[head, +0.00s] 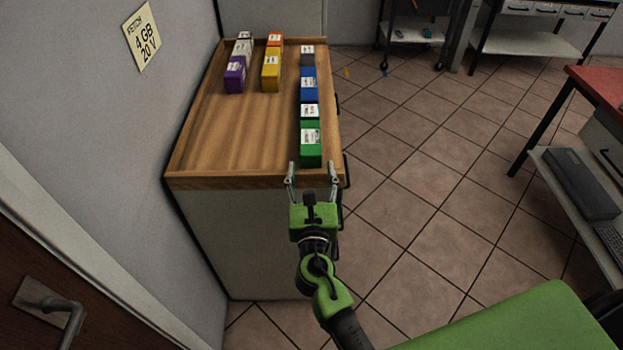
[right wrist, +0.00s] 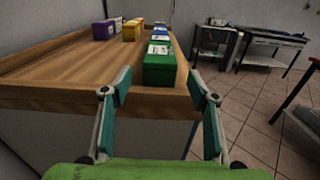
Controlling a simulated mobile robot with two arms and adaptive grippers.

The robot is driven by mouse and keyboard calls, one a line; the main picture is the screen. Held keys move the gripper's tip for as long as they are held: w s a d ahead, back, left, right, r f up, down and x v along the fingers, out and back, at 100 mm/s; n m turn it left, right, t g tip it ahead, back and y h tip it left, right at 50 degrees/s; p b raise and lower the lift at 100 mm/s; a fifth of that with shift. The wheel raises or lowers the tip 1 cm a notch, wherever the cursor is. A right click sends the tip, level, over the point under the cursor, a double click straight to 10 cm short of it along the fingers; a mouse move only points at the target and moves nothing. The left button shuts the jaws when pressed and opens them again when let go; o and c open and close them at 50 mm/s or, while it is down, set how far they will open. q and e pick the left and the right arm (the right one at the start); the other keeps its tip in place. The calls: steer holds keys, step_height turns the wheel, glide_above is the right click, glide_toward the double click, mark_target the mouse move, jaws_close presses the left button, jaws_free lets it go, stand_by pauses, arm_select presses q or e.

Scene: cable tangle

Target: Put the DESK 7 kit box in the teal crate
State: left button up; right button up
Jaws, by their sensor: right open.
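Several small labelled kit boxes stand in rows on a wood-topped cabinet (head: 230,140). The nearest is a green box (head: 311,155) at the front right, also in the right wrist view (right wrist: 159,73). Behind it are another greenish box (head: 310,121), a blue box (head: 309,92) and a grey box (head: 307,60). The labels are too small to read, so I cannot tell which is DESK 7. My right gripper (head: 312,173) is open and empty at the cabinet's front edge, its fingers pointing toward the nearest green box. My left gripper and the teal crate do not show.
A purple box (head: 235,80) and a yellow box (head: 271,79) stand farther left, with others behind. A low rim (head: 245,181) edges the cabinet top. A wall closes the left side; tiled floor is clear on the right, before a red-topped bench (head: 600,85).

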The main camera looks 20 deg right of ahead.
steer(key=s+a+f+m+g+y, duration=0.1)
steer(key=s+f+m+g, duration=0.4)
steer(key=f, duration=0.8)
steer(key=s+f+m+g+y, duration=0.1)
steer(key=s+f+m+y, duration=0.15)
steer(key=s+f, duration=0.65)
steer(key=s+a+f+m+g+y, duration=0.1)
steer(key=s+f+m+g, duration=0.3)
steer(key=f, duration=1.2)
steer(key=s+d+f+m+g, duration=0.2)
steer(key=s+f+m, duration=0.5)
steer(key=s, duration=0.5)
steer(key=s+d+f+m+g, duration=0.2)
steer(key=s+d+f+m, duration=0.2)
steer(key=s+f+m, duration=0.3)
steer(key=s+f, duration=0.1)
steer(key=s, duration=0.4)
steer(key=shift+f+g, duration=0.15)
steer(key=shift+g, duration=0.25)
steer(key=shift+o, duration=0.6)
steer(key=s+d+f+m+g, duration=0.1)
steer(key=s+d+f+m, duration=0.1)
steer(key=s+m, duration=0.3)
steer(key=s, duration=0.3)
steer(key=shift+d+g, duration=0.3)
steer(key=shift+d, duration=0.1)
steer(key=shift+w+y, duration=0.1)
steer(key=shift+y, duration=0.15)
